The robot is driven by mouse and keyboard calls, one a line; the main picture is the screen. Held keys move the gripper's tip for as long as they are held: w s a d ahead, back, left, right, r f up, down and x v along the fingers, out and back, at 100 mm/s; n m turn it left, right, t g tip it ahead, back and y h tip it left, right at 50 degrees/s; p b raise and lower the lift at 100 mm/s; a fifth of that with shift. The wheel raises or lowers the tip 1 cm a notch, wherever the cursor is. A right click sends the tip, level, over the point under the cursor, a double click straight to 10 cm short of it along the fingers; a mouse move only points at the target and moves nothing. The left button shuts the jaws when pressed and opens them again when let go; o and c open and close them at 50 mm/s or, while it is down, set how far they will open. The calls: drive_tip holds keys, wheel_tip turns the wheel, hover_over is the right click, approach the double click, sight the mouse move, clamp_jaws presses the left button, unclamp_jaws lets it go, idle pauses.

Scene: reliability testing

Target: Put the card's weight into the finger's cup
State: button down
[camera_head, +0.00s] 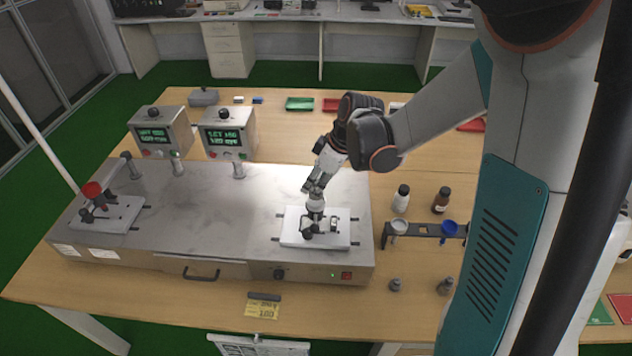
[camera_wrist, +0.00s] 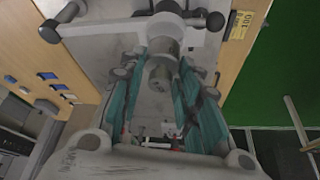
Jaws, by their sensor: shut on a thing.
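My gripper (camera_head: 316,187) points down over the white plate (camera_head: 292,239) of the right-hand station. In the wrist view its teal fingers (camera_wrist: 165,88) are shut on a grey metal weight (camera_wrist: 159,76). Beneath them, in the head view, the right finger's pale cup (camera_head: 315,205) stands on its dark mechanism. The weight is in line with the cup; I cannot tell whether it is inside or just above. The yellow card (camera_head: 263,309), reading 100, stands at the table's front; it also shows in the wrist view (camera_wrist: 240,25).
Two display boxes (camera_head: 227,131) stand behind the steel bench (camera_head: 200,215). To the right are a rack (camera_head: 424,231) with white and blue cups, two bottles (camera_head: 441,200), and two grey weights (camera_head: 395,285) on the wooden table.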

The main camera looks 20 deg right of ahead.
drive_tip(key=shift+f, duration=0.1)
drive_tip(key=shift+f+b, duration=0.5)
drive_tip(key=shift+b, duration=0.05)
drive_tip(key=shift+f, duration=0.1)
drive_tip(key=shift+f+b, duration=0.45)
drive_tip(key=shift+b, duration=0.1)
drive_tip(key=shift+f, duration=0.2)
idle(0.3)
idle(0.4)
drive_tip(key=c, duration=0.5)
unclamp_jaws()
drive_tip(key=shift+r, duration=0.1)
